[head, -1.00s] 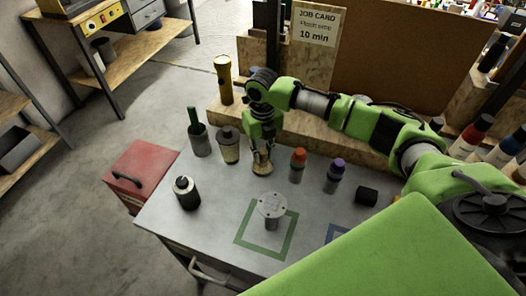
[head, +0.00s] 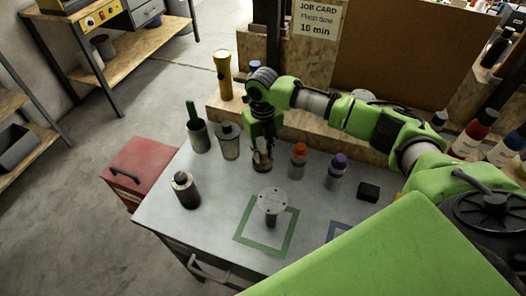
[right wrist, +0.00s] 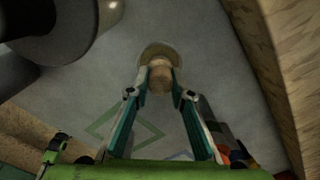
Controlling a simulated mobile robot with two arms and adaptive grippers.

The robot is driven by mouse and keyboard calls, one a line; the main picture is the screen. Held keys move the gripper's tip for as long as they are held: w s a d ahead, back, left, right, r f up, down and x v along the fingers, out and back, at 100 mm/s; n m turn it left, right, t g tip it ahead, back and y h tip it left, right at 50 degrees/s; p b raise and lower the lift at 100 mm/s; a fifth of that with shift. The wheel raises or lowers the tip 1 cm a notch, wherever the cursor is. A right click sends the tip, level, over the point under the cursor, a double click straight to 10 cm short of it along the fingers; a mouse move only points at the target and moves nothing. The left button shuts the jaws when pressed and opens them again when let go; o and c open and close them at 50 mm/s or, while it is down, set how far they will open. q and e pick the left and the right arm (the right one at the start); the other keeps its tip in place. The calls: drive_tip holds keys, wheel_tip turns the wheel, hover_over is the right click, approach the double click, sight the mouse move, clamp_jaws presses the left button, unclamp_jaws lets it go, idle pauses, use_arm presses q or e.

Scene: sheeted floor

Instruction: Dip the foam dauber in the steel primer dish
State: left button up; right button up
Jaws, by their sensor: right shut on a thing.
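My right gripper (head: 262,148) points down over the grey bench and is shut on a tan cylinder, which I take to be the foam dauber (right wrist: 160,76). In the right wrist view the cylinder sits between the fingertips (right wrist: 160,92). A wider pale round shape (right wrist: 155,48) shows just beyond it; I cannot tell if it is the dauber's foam end or a dish under it. A round steel piece (head: 272,198) with small holes in its top stands inside a green outline in front of the gripper. I cannot clearly identify the primer dish. My left gripper is out of view.
A dark cup with a green handle (head: 197,133), a lidded cup (head: 229,146) and a dark canister (head: 185,190) stand to the left. Bottles with orange (head: 298,160) and purple caps (head: 336,172) and a black block (head: 368,191) are right.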

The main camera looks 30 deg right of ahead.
sight(263, 151)
drive_tip(key=shift+f, duration=0.5)
idle(0.3)
drive_tip(key=shift+s, duration=0.1)
idle(1.6)
wheel_tip(263, 151, up, 7)
drive_tip(key=p, duration=0.7)
idle(0.5)
idle(0.3)
